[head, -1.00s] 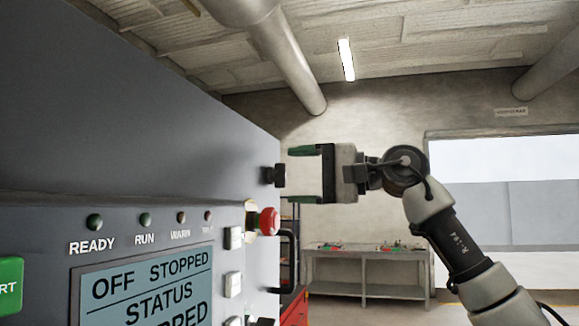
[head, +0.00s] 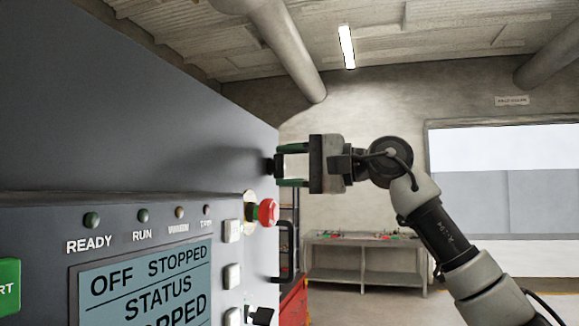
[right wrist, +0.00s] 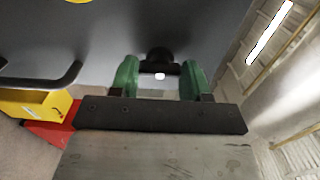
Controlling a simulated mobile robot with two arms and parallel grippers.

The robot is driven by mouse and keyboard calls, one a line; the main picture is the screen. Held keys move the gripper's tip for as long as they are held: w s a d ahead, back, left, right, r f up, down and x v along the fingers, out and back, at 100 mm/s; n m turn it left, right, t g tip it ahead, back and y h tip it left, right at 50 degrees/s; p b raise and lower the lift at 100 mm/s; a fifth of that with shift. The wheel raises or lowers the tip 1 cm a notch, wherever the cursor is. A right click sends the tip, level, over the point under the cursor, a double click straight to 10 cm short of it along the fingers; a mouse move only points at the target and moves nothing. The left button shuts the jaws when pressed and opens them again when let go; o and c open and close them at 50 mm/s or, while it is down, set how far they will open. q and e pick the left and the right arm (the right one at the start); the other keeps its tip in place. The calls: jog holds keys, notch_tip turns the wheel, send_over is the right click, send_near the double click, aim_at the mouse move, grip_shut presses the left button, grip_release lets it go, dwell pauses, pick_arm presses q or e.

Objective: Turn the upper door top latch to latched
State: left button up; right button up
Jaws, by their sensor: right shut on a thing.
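The upper door top latch (head: 270,165) is a small black knob at the right edge of the grey genset panel, above the red emergency button. It also shows in the right wrist view (right wrist: 158,57) as a dark round base with a bar across it. My right gripper (head: 281,166) reaches it from the right, with one green finger above and one below. In the right wrist view my right gripper (right wrist: 160,78) has its green fingers on either side of the latch bar, shut on it. The fingertips partly hide the latch in the head view. My left gripper is not in view.
The red emergency button (head: 267,212) sticks out just below the latch. A black door handle (head: 288,252) stands out below that; the wrist view shows a handle (right wrist: 45,80) at the left. A workbench (head: 365,242) stands far back. The space right of the panel is open.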

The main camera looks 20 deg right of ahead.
jog(key=m+p, duration=0.2)
jog(key=m, duration=1.5)
jog(key=shift+m, duration=0.3)
dwell(0.6)
jog(key=o, duration=0.9)
